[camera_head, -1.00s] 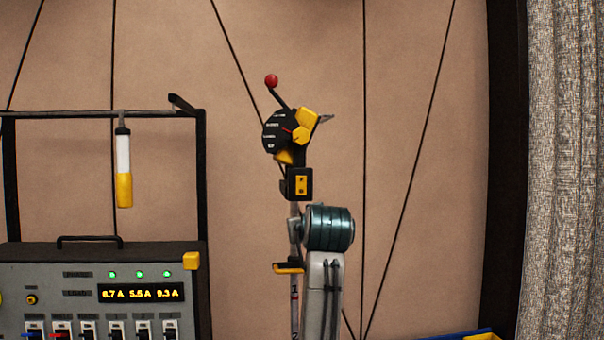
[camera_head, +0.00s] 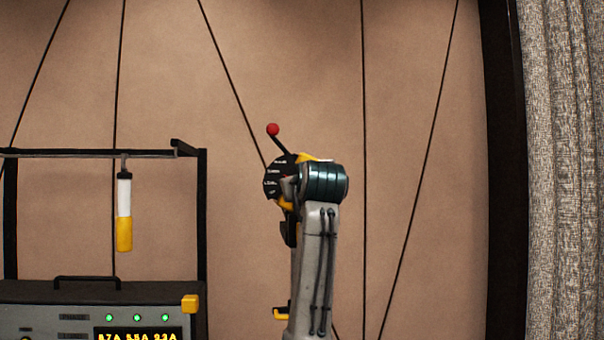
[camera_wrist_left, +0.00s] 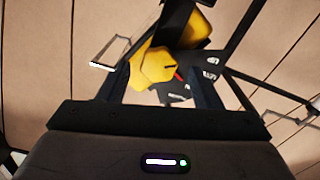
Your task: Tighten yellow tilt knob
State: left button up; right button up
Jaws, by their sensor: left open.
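The yellow tilt knob (camera_wrist_left: 155,66) is a lobed knob on a dark tilt head with a red pointer and white scale marks. In the left wrist view it lies between the two fingers of my left gripper (camera_wrist_left: 160,80), which is open. I cannot tell whether the fingers touch it. In the head view my arm covers most of the knob, and the gripper is hidden behind it. The black dial (camera_head: 276,180) and the red ball lever (camera_head: 273,130) of the tilt head show left of my arm. My right gripper is in neither view.
A control box (camera_head: 75,293) with green lights stands lower left. A black frame (camera_head: 203,225) carries a hanging white and yellow cylinder (camera_head: 124,213). Dark cables cross the tan wall. A grey curtain (camera_head: 563,170) hangs at right. The wall area between arm and curtain is clear.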

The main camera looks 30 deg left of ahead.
pick_arm(q)
jog(key=p+x, duration=0.1)
jog(key=x, duration=0.1)
jog(key=shift+w+a, duration=0.1)
jog(key=shift+w, duration=0.15)
jog(key=c, duration=1)
